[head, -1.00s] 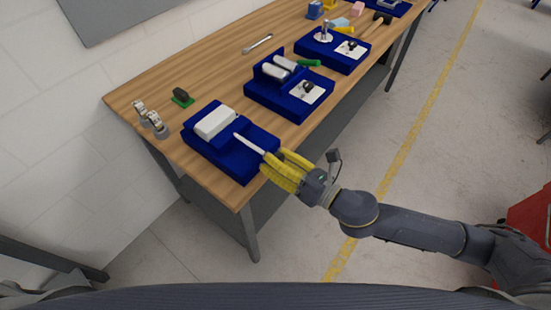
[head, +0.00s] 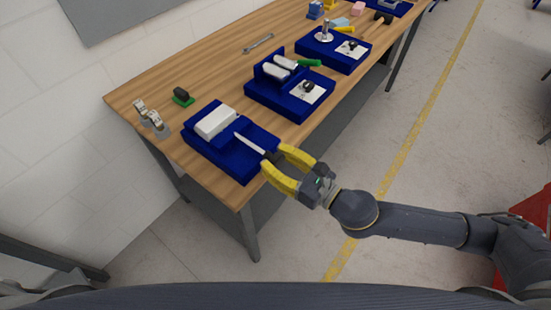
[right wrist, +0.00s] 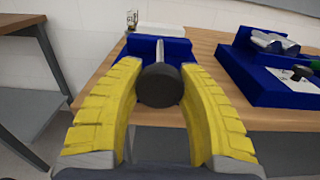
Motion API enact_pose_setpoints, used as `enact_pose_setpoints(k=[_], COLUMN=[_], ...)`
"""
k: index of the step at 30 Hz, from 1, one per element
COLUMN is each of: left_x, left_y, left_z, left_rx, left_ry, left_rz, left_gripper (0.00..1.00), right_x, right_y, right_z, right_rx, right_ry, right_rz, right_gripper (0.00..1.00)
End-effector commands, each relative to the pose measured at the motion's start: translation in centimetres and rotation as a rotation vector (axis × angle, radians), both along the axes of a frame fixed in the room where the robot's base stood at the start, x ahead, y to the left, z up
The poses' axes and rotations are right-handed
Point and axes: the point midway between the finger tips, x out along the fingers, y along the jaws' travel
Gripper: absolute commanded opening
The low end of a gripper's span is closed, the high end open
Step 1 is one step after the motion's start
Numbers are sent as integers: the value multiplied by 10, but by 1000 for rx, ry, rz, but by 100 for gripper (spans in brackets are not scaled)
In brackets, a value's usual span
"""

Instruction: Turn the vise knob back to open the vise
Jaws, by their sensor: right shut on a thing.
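The nearest blue vise (head: 218,150) stands at the near left end of the wooden bench, with a white block (head: 215,122) in it. A pale metal screw (head: 249,144) runs from the vise toward the bench's front edge and ends in a round dark knob (head: 273,156). In the right wrist view the knob (right wrist: 159,85) sits between the yellow fingers, its round end facing the camera. My right gripper (head: 271,163) is shut on the knob, one finger on each side. My left gripper is out of view.
Other blue fixtures (head: 290,93) stand farther along the bench (head: 225,75). A small dark piece on a green base (head: 182,97), grey metal fittings (head: 150,117) and a wrench (head: 258,44) lie near the wall side. The floor in front of the bench is clear.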

Motion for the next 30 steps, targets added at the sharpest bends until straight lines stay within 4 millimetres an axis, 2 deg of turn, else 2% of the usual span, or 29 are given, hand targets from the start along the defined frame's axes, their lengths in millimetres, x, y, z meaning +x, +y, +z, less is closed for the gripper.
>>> enact_pose_setpoints(k=[13, 14, 20, 30], left_x=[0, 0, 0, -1], left_y=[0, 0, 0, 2], left_z=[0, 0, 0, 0], left_rx=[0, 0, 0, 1], left_ry=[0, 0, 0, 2], left_rz=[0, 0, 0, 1], left_gripper=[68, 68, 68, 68], right_x=[1, 1, 1, -1], right_y=[-1, -1, 0, -2], right_z=[1, 1, 1, 0], right_rx=[-4, -4, -4, -4], right_ry=[-8, -8, -7, -6], right_rz=[-2, -2, -1, -1], right_gripper=[9, 43, 66, 68])
